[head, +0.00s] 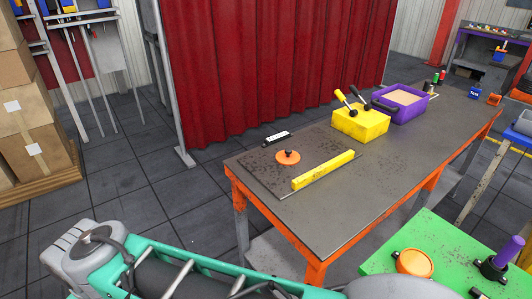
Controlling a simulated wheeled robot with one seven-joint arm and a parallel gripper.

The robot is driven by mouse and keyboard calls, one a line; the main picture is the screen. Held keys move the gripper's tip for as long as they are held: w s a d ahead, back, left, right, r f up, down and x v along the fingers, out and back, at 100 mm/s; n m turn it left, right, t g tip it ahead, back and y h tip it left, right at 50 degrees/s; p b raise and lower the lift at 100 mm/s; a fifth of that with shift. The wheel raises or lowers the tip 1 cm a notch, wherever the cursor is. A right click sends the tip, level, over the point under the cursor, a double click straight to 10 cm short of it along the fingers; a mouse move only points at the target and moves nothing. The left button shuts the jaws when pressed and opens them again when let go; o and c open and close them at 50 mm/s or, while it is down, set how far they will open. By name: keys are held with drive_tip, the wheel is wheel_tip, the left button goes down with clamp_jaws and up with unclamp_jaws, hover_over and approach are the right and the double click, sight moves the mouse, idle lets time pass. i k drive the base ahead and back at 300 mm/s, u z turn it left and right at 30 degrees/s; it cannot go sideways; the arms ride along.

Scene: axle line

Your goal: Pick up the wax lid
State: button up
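A flat orange round lid with a small dark knob (288,157), which looks like the wax lid, lies on a dark mat at the near left end of the orange-legged workbench (385,172). It lies flat, with nothing on top of it. A second orange round piece (413,262), in a dark holder, stands on the green tabletop (450,248) at the lower right. Whether it is a pot or a cover, I cannot tell. Teal and grey parts of my own body cross the bottom of the head view. I see no gripper fingers.
A yellow bar (323,170) lies right of the lid and a white-and-black strip (277,138) behind it. A red curtain (270,65) hangs behind the bench.

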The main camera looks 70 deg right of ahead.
sight(288, 157)
drive_tip(key=z, duration=0.25)
drive_tip(key=i, duration=0.85)
drive_tip(key=z, duration=1.35)
drive_tip(key=i, duration=0.65)
drive_tip(key=z, duration=0.65)
